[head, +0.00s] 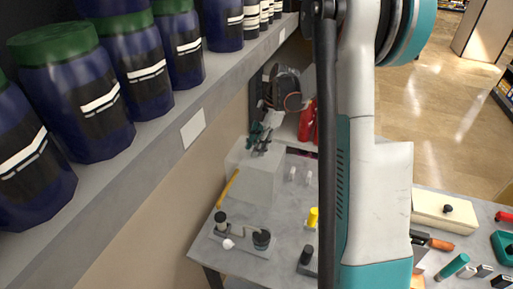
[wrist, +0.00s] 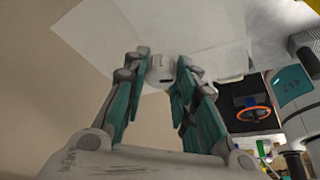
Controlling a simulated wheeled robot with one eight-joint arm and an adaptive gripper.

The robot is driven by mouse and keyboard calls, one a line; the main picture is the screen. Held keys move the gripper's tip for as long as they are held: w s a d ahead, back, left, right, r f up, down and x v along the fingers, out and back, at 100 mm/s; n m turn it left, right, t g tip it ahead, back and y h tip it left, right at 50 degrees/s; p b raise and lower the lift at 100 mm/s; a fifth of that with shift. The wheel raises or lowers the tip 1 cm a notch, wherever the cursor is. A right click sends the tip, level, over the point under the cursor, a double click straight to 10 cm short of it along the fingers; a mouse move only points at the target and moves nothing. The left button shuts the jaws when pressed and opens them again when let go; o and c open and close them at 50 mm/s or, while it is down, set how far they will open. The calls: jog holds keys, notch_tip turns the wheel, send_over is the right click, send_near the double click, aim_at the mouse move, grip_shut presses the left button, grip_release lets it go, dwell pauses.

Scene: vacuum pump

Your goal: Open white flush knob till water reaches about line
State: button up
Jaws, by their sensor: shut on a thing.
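In the wrist view, my gripper (wrist: 161,62) has its two teal fingers on either side of a small white round knob (wrist: 160,75) and is shut on it. Pale translucent panels (wrist: 130,30) lie just beyond the fingertips. In the head view, a translucent box-like tank (head: 262,172) stands on the grey table beside the wall. I cannot make out a water level or a line on it. My gripper is not clearly seen in the head view; my arm crosses the right half and hides part of the table.
A shelf with dark blue, green-lidded jars (head: 72,90) runs along the left. On the table (head: 285,222) are a plate with black cylinders (head: 261,239), a yellow item (head: 313,217), and a pale box (head: 444,209) with tools around it. A dark device with an orange ring (wrist: 253,115) is right of my gripper.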

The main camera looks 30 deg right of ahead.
jog(key=shift+n+g, duration=0.3)
jog(key=shift+n, duration=0.5)
jog(key=o, duration=1.1)
jog(key=shift+c, duration=0.2)
jog(key=v, duration=0.4)
jog(key=shift+w+d+r, duration=0.1)
jog(key=shift+w+r, duration=0.05)
jog(key=shift+r, duration=0.1)
jog(key=w+d, duration=0.1)
jog(key=d, duration=1.1)
jog(key=shift+w+r, duration=0.15)
jog(key=shift+w, duration=0.1)
